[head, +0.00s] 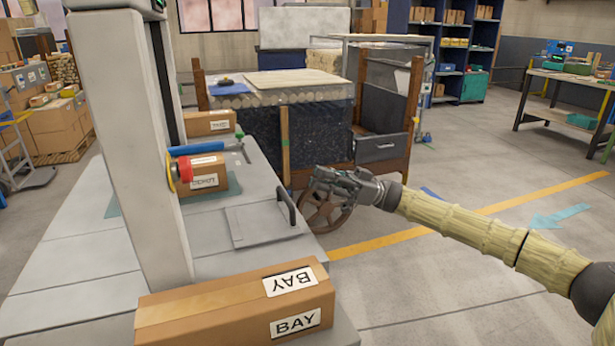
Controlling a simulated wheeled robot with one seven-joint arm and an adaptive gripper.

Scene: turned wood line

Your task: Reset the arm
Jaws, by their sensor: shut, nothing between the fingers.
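My gripper (335,183) is shut and empty at the middle of the head view. My arm comes in from the lower right and reaches left, roughly level. The gripper is in front of a brown spoked wheel (322,213) and to the right of a dark handle (287,205) on a grey machine. I cannot tell whether it touches the wheel. The fingertips are small and partly merge with the dark background.
A grey machine bed (90,265) with a tall column (135,130) fills the left. A cardboard box marked BAY (215,303) lies at its front. Another labelled box (205,178) sits behind the column. A wooden-framed bench (395,150) stands beyond. Open floor (480,250) lies to the right.

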